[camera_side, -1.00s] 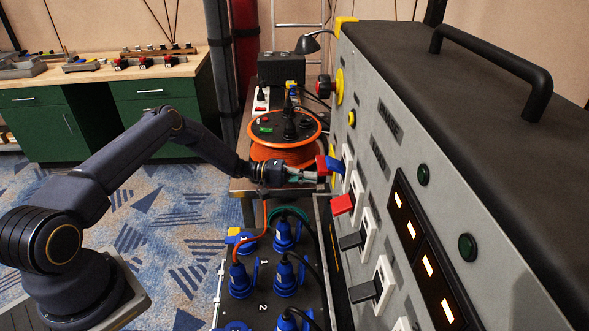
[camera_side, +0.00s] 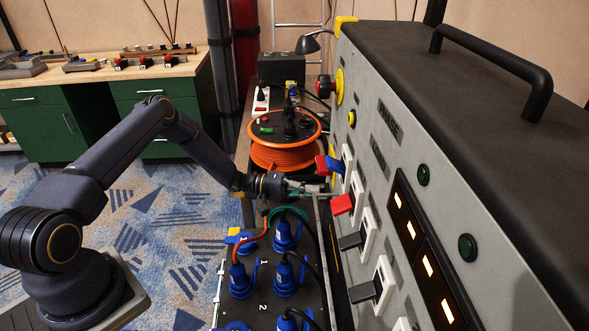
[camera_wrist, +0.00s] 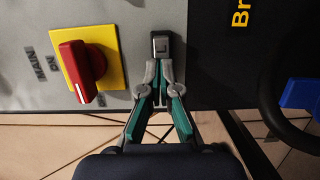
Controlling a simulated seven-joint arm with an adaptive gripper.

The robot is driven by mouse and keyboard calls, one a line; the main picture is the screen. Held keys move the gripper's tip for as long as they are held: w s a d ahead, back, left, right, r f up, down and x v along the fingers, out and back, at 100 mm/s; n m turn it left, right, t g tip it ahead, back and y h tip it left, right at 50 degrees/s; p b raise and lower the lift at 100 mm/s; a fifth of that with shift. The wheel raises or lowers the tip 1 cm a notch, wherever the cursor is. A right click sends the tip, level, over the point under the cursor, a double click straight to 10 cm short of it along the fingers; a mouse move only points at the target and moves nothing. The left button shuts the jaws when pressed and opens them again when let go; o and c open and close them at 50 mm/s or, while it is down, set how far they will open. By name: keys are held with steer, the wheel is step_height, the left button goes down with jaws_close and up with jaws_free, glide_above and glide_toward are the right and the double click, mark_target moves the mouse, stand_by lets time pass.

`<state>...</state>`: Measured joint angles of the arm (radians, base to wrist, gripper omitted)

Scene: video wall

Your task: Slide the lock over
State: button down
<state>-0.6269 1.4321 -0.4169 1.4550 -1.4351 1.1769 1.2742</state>
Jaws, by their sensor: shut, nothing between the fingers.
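In the wrist view a small dark slider-like piece with a grey inset (camera_wrist: 161,44) sits on the grey panel, right of a red rotary knob (camera_wrist: 80,70) on a yellow plate. It may be the lock; I cannot be sure. My gripper (camera_wrist: 160,64) is shut and empty, its fingertips at the lower end of this piece. I cannot tell if they touch it. In the side view my gripper (camera_side: 329,193) points at the panel face, near a red lever (camera_side: 342,204) and below a blue-and-red part (camera_side: 328,165). The lock is not clearly visible there.
A grey control cabinet (camera_side: 480,190) with several levers fills the right. An orange cable reel (camera_side: 283,155) stands behind my gripper. A box with blue plugs (camera_side: 262,307) and cables lies below. In the wrist view a blue part (camera_wrist: 299,94) and dark ring are at right.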

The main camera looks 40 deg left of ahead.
steer(key=shift+s+d, duration=0.15)
steer(key=shift+d, duration=0.05)
steer(key=w+a, duration=0.3)
steer(key=shift+w+a, duration=0.15)
steer(key=shift+a, duration=0.05)
steer(key=v, duration=1)
steer(key=shift+d, duration=0.1)
